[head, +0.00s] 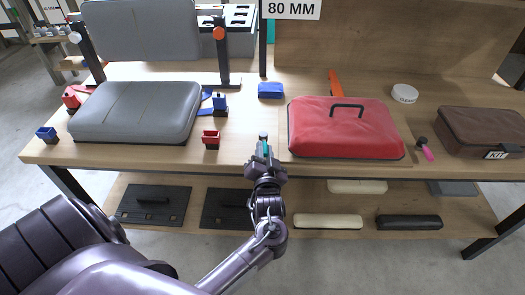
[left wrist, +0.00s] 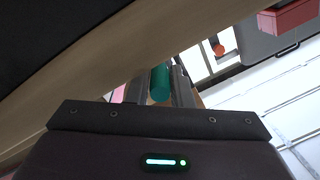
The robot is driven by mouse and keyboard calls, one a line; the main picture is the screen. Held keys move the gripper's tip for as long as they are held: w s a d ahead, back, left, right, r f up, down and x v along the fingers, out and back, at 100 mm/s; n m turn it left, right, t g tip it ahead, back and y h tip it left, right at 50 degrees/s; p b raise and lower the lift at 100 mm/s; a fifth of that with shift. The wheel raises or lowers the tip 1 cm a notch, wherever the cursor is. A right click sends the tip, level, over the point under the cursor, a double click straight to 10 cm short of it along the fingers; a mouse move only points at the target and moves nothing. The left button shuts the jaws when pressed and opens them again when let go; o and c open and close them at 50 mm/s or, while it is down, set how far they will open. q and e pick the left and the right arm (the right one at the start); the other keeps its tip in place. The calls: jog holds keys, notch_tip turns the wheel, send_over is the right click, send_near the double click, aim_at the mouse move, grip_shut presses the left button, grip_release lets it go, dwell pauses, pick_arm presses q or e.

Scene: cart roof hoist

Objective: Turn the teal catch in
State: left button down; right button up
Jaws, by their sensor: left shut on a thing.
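The teal catch (head: 266,149) shows as a small teal piece at the workbench's front edge, just left of the red soft cover (head: 345,128) with its black handle. My left gripper (head: 263,153) reaches up to it from below and is shut on it. In the left wrist view the catch (left wrist: 160,84) is a teal cylinder between the two fingers of my left gripper (left wrist: 160,92). The fingers hide part of the catch. Which way it is turned is hard to tell. My right gripper is not in view.
The workbench (head: 100,155) has a grey padded slab (head: 137,112) at left and a brown kit bag (head: 482,132) at right. A red block (head: 211,139) stands left of my gripper. The lower shelf (head: 300,195) holds black plates and rolls below my wrist.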

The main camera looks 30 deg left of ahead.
pick_arm(q)
jog(key=shift+w+d+n+g+y, duration=0.2)
jog(key=shift+n+g+y, duration=0.25)
jog(key=shift+n+y, duration=0.1)
jog(key=shift+w+d+n+g+y, duration=0.15)
jog(key=shift+n+g+y, duration=0.3)
jog(key=shift+y, duration=0.1)
jog(key=c, duration=1.6)
grip_release()
jog(key=shift+o, duration=0.2)
